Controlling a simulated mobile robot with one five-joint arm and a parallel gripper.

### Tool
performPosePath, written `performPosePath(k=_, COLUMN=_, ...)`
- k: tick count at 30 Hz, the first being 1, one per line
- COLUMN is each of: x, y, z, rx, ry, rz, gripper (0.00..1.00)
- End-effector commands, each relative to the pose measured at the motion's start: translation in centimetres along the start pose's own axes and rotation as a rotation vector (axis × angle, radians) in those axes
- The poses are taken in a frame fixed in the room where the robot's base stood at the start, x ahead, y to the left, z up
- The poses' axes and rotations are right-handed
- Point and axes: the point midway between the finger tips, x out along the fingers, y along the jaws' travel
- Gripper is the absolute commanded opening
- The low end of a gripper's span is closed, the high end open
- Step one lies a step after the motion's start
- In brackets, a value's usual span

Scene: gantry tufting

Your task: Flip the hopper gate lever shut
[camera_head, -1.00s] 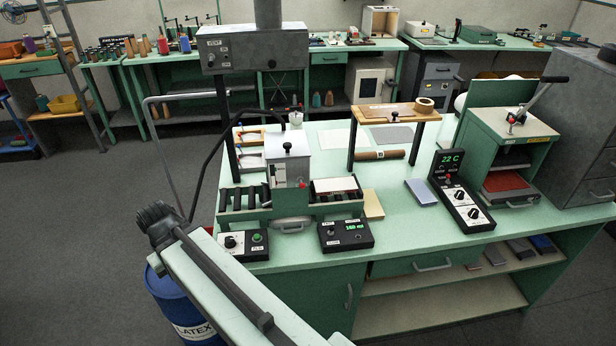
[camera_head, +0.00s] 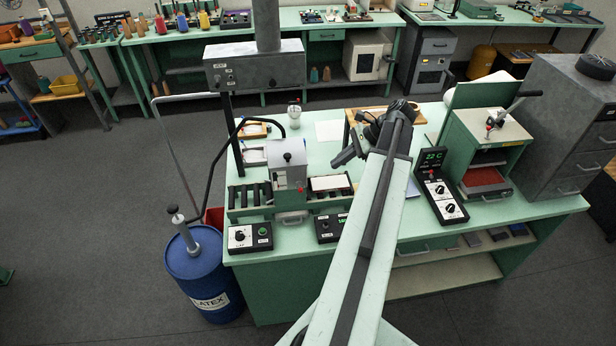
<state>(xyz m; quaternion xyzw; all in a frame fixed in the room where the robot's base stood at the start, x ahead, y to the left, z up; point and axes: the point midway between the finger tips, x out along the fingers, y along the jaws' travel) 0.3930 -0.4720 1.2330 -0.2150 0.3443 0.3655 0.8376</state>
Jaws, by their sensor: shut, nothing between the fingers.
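A grey box-shaped hopper (camera_head: 290,178) stands over the roller bed on the green bench. A black knob (camera_head: 287,157) tops it, and a small red mark shows on its front right edge. I cannot make out clearly which part is the gate lever. My gripper (camera_head: 341,160) is at the end of my raised arm, to the right of the hopper and apart from it. It points left and down, and is shut and empty. My arm hides part of the bench behind it.
A black roller bed (camera_head: 248,195) and a control box (camera_head: 250,237) sit near the bench's front edge. A 22 C display unit (camera_head: 441,190) and a green press (camera_head: 487,150) stand right of my arm. A blue latex drum (camera_head: 203,275) stands at left on the floor.

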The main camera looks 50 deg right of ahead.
Motion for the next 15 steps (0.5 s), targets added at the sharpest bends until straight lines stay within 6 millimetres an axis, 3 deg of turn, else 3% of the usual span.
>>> performPosePath(k=9, x=0.4, y=0.1, z=-0.2, rx=0.0, ry=0.001, rz=0.0, gripper=0.0)
performPosePath(k=15, x=3.6, y=0.2, z=-0.6, rx=-0.002, ry=0.002, rz=0.001, gripper=0.0)
